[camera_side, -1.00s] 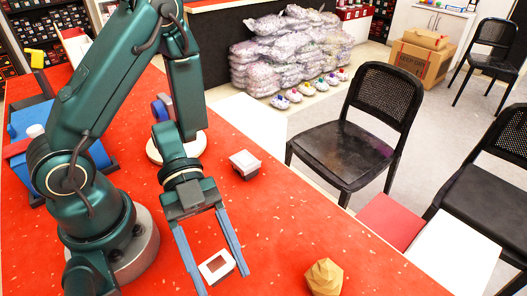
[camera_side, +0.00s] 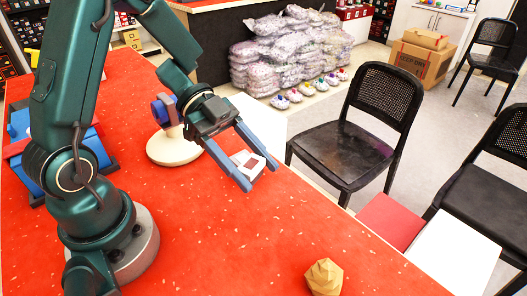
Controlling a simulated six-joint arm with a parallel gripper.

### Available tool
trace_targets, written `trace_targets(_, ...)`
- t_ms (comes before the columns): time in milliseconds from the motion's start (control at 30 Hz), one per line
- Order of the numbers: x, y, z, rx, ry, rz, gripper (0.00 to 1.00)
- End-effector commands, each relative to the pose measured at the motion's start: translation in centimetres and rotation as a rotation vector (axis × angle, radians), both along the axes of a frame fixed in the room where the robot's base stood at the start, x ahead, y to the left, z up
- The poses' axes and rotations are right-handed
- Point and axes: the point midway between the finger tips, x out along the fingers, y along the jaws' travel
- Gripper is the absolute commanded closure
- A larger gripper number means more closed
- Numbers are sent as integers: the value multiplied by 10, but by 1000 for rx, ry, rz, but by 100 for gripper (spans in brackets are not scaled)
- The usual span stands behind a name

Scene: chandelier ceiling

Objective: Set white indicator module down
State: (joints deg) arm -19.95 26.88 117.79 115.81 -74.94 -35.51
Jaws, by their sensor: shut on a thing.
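My gripper (camera_side: 260,176) is shut on the white indicator module (camera_side: 240,157), a white square frame with a reddish middle. Its two blue-grey fingers lie on either side of the module. The module is over the red table (camera_side: 215,225) near its right edge, close to where a small grey-white box was seen earlier. That box cannot be made out now behind the gripper and module. I cannot tell whether the module touches anything below it.
A round cream base with a blue part (camera_side: 172,150) stands just left of my gripper. A tan faceted object (camera_side: 323,277) sits at the table's front edge. A blue and red container (camera_side: 25,160) is at the left. The middle of the table is clear. A black chair (camera_side: 345,155) stands beyond the right edge.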

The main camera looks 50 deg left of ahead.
Motion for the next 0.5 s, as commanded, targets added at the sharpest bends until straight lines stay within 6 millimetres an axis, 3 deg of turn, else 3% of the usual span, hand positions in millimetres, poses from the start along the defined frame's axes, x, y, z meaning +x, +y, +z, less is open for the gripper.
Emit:
trace_targets(100,19,-19,0,-11,4,76,92)
trace_targets(267,22,-34,-3,-22,6,75,92)
trace_targets(500,20,-34,-38,-22,12,68,92)
